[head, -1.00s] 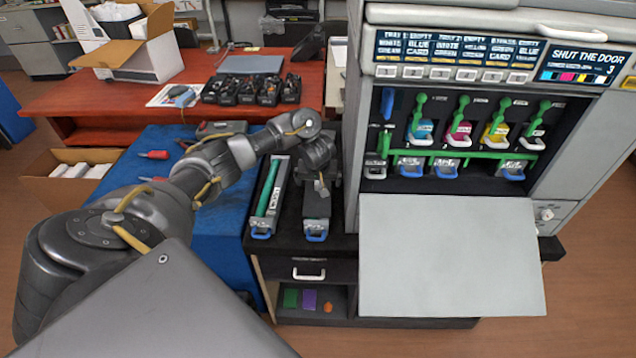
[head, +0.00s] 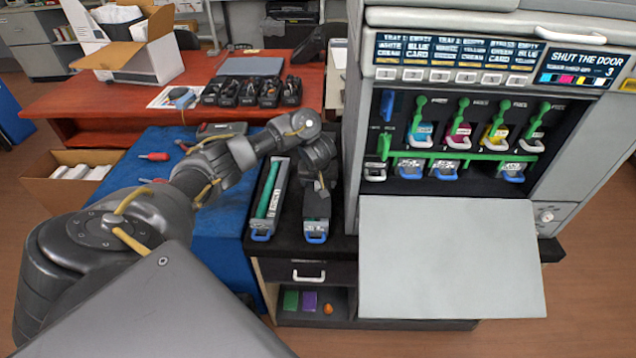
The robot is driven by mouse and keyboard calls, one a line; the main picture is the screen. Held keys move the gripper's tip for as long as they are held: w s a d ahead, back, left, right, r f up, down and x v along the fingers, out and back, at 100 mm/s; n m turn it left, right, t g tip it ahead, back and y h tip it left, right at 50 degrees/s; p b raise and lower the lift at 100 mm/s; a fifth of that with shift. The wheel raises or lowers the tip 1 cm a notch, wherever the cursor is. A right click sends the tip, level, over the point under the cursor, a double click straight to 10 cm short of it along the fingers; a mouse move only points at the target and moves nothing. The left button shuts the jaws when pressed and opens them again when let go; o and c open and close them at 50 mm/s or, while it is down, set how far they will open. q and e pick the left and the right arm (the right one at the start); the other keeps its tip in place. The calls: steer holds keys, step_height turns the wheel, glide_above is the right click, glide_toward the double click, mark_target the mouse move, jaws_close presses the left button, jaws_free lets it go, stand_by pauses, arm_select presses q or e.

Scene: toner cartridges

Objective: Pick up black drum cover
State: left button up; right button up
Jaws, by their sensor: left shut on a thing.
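The black drum cover (head: 316,207) is a long, dark piece on the right-hand drum unit, on top of the black cabinet. A blue handle shows at its near end. My left gripper (head: 320,188) points down over it from behind and is shut on it; the fingertips are small and dark, so the exact contact is hard to see. The gripper and wrist hide the far part of the cover. My right gripper is not in view.
A second drum unit (head: 268,200) with a green drum lies just left. The printer (head: 440,60) stands close on the right, its grey door (head: 450,255) folded down. A blue-covered table (head: 220,235) is left of the cabinet. A red desk (head: 100,100) stands behind.

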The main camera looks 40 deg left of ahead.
arm_select(q)
step_height(320, 180, up, 4)
steer(key=p, duration=0.2)
steer(key=shift+s+f+p, duration=0.1)
steer(key=shift+s+p, duration=0.05)
steer(key=shift+p, duration=0.2)
steer(key=s+d+r+p, duration=0.1)
steer(key=s+r+p, duration=1.2)
steer(key=p, duration=0.4)
steer(key=shift+s+d+r, duration=0.35)
steer(key=shift+r, duration=0.05)
